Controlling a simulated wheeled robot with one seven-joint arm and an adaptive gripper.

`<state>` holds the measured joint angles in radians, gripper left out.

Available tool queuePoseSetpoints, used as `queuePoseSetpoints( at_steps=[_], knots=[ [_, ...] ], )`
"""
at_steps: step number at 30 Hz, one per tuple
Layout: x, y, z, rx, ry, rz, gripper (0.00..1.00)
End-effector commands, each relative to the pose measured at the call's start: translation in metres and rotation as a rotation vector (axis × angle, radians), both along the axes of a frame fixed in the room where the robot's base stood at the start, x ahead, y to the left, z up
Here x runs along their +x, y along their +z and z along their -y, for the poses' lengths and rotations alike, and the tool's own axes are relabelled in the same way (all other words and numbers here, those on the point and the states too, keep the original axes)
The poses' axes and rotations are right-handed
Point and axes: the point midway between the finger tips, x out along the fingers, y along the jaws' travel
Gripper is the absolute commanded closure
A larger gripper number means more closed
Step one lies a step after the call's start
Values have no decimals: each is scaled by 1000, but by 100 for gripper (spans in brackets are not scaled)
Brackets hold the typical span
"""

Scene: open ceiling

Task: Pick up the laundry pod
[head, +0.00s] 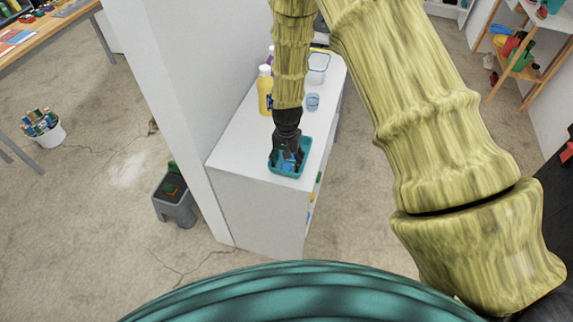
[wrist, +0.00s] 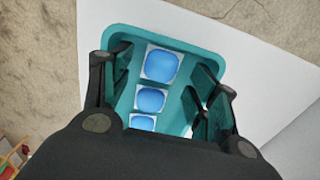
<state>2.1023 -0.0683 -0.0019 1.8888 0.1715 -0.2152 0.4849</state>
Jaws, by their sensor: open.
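Blue-and-white laundry pods lie in a row inside a teal tray (head: 303,160) on a white cabinet top. In the wrist view the largest pod (wrist: 161,66) is at the far end of the tray (wrist: 190,38), a middle pod (wrist: 151,100) is nearer, and a third pod (wrist: 142,122) is partly hidden by my gripper's body. My gripper (head: 287,162) points down over the tray, and its fingers (wrist: 160,75) are spread to either side of the row. It is open, with nothing held. Whether the fingertips touch the tray floor I cannot tell.
On the white cabinet top (head: 237,133), a yellow bottle (head: 265,92), a small blue cup (head: 313,102) and a clear container (head: 318,68) stand behind the tray. A white wall (head: 190,70) rises along the left side.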

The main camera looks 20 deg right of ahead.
Motion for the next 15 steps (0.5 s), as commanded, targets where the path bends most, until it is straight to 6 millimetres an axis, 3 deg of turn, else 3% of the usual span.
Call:
queuePoseSetpoints(
  at_steps=[6, 15],
  knots=[
    [-1, -13, 0, 0, 0, -1, 40],
    [0, -16, 0, 0, 0, 0, 40]
  ],
)
